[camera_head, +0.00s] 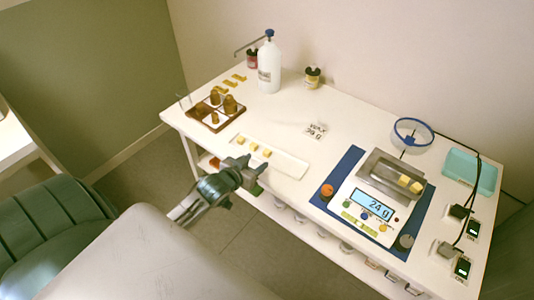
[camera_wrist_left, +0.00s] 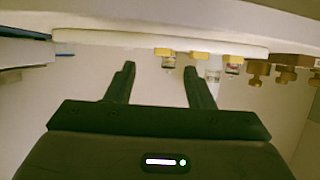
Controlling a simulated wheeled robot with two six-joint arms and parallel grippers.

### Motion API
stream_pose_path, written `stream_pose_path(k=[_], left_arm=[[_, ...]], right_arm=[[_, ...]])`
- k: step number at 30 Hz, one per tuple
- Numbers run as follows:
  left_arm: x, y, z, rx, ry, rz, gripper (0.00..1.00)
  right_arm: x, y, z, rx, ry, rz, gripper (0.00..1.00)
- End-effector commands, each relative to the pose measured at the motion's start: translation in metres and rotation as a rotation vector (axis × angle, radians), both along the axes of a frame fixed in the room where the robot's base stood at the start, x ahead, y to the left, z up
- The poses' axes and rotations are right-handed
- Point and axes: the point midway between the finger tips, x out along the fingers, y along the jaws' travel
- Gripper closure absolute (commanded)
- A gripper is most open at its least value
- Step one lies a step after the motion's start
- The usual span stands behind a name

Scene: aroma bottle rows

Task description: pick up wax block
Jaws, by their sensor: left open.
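Three small yellow wax blocks, one of them this wax block (camera_head: 254,146), sit in a row on a white tray (camera_head: 288,165) near the table's front edge. They also show in the left wrist view, as this block (camera_wrist_left: 199,55) does, along the tray rim (camera_wrist_left: 110,37). Two more wax blocks (camera_head: 404,180) lie in the metal pan of the scale (camera_head: 365,208), whose display reads 24 g. My left gripper (camera_head: 257,171) is open and empty just in front of the tray, apart from the blocks. It shows in the left wrist view (camera_wrist_left: 160,70). My right gripper is out of view.
A wooden tray (camera_head: 197,119) with brown bottles stands left of the white tray. A white bottle (camera_head: 269,65) and small jars are behind. A card (camera_head: 315,131) lies mid-table. A teal tray (camera_head: 471,169) and cabled devices are at right. The table centre is mostly clear.

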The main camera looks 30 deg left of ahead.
Motion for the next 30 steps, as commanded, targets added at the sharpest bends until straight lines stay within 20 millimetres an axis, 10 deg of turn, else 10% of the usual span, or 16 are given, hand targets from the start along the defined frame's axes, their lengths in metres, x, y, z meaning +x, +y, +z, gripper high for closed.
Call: stream_pose_path(k=[26, 30], left_arm=[[0.066, 0.005, -0.025, 0.001, 0.001, 0.000, 0.52], [0.066, 0.005, -0.024, 0.001, 0.001, 0.000, 0.77]], right_arm=[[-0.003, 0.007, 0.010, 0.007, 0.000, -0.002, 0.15], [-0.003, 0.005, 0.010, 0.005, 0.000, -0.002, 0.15]])
